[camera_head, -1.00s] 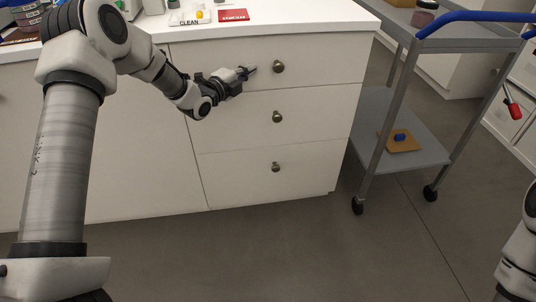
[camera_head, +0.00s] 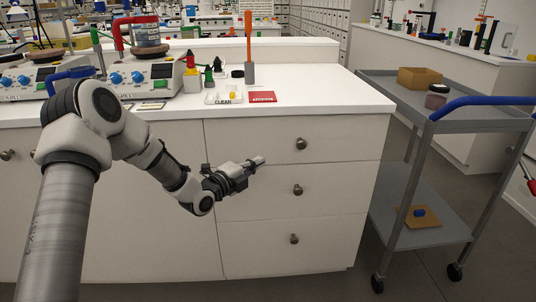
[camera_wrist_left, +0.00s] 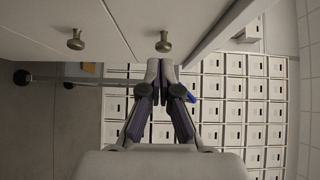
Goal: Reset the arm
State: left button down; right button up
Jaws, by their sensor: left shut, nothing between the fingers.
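My left gripper (camera_head: 258,162) is in front of the white drawer cabinet (camera_head: 262,215), its fingers pointing right. Its fingertips are together and nothing is between them. In the left wrist view the shut fingers (camera_wrist_left: 160,68) show at the centre, apart from the drawer knobs. The top drawer knob (camera_head: 301,144) is to the right of the fingertips in the head view. The drawers look closed. My right gripper is not in view.
The white counter (camera_head: 320,100) above holds a CLEAN tray (camera_head: 222,99), a red card (camera_head: 262,96) and hotplate devices (camera_head: 142,78). A grey cart (camera_head: 470,122) stands at the right, with a jar (camera_head: 436,97) and a cardboard box (camera_head: 419,78) on top. Floor between cabinet and cart is narrow.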

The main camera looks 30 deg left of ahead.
pick_arm(q)
jog(key=s+d+f+n+g, duration=0.1)
jog(key=s+d+f+g, duration=0.3)
jog(key=s+d+f, duration=0.65)
jog(key=s+d+f+g, duration=0.4)
jog(key=s+f+g, duration=0.1)
jog(key=f, duration=1)
jog(key=s+d+f+n+g+y, duration=0.1)
jog(key=s+f+n+g, duration=0.2)
jog(key=s, duration=0.4)
jog(key=s+d+f+n+g, duration=0.1)
jog(key=s+f+n, duration=0.1)
jog(key=s+f, duration=0.35)
jog(key=s+a+n+g+y, duration=0.3)
jog(key=s+n+g, duration=0.2)
jog(key=s+n, duration=0.95)
notch_tip(320, 180, up, 23)
jog(key=p, duration=2.2)
jog(key=shift+d+f+p, duration=0.15)
jog(key=shift+d+p, duration=0.05)
jog(key=shift+p, duration=0.2)
